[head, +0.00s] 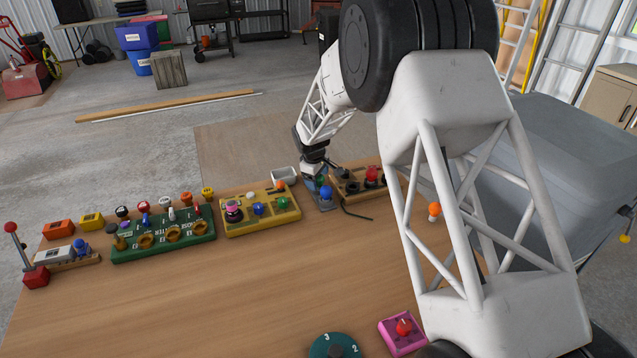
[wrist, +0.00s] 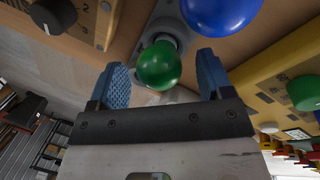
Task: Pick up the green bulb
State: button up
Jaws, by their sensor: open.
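The green bulb (wrist: 158,66) shows in the wrist view, upright in a grey socket next to a larger-looking blue bulb (wrist: 221,10). My gripper (wrist: 161,72) is open, with one blue finger pad to each side of the green bulb; I cannot tell whether either pad touches it. In the head view my gripper (head: 314,172) is low over the back of the table, by the small grey base with the blue bulb (head: 326,192). The green bulb (head: 320,181) is partly hidden there by my gripper.
A yellow board (head: 262,221) with coloured knobs, one of them green, is just left of my gripper. A wooden box with a red knob (head: 371,174) is close on the right. A green board (head: 165,252) lies farther left. The table's middle (head: 240,290) is clear.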

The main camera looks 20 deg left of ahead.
jog(key=shift+w+f, duration=0.15)
jog(key=shift+f, duration=0.5)
jog(key=shift+c, duration=0.3)
jog(key=c, duration=0.9)
